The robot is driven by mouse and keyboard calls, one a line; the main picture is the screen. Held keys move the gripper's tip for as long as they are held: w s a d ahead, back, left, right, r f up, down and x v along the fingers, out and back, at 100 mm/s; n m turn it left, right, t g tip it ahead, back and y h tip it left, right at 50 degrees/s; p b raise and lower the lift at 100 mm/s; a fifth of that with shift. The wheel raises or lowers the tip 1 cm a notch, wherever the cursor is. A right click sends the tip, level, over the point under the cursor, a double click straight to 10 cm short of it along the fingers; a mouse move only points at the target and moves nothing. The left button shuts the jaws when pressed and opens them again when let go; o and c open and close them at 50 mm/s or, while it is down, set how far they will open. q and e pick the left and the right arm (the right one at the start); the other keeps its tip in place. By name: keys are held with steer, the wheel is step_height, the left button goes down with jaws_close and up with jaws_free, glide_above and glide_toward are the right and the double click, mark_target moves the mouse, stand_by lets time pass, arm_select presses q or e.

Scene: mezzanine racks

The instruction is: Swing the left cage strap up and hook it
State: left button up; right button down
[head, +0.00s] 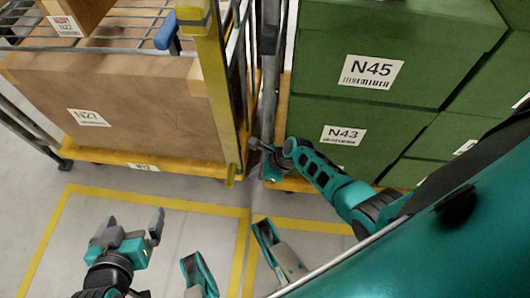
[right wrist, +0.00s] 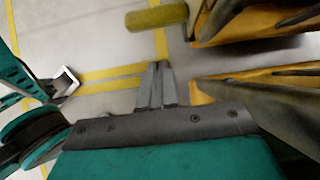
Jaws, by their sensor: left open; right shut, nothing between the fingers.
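A wide yellow strap (head: 213,85) hangs down the right front corner of the left cage (head: 175,148). Its lower end (head: 231,175) hangs free near the cage's base. A blue piece (head: 168,30), perhaps the hook, sits at the upper cage bars. My left gripper (head: 128,226) is open and empty over the floor in front of the left cage. My right gripper (head: 256,145) is shut and empty, just right of the strap and apart from its lower end. In the right wrist view its fingers (right wrist: 156,72) are closed below a yellow cylinder (right wrist: 157,18), probably the strap's end.
The left cage holds cardboard boxes N21 (head: 110,95) and N22 (head: 72,18). A right cage with green boxes N45 (head: 385,55) and N43 (head: 335,130) stands close beside it, leaving a narrow gap. Yellow lines (head: 150,198) mark the clear grey floor in front.

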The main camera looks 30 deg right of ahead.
arm_select(q)
steer(key=shift+w+d+h+b, duration=0.3)
steer(key=shift+d+b, duration=0.55)
steer(key=shift+b, duration=0.1)
arm_select(e)
steer(key=w+a, duration=0.1)
steer(key=a+f, duration=0.1)
steer(key=w+a+f, duration=0.1)
steer(key=shift+w+a, duration=0.3)
steer(key=shift+a, duration=0.1)
arm_select(q)
steer(key=shift+w+a, duration=0.1)
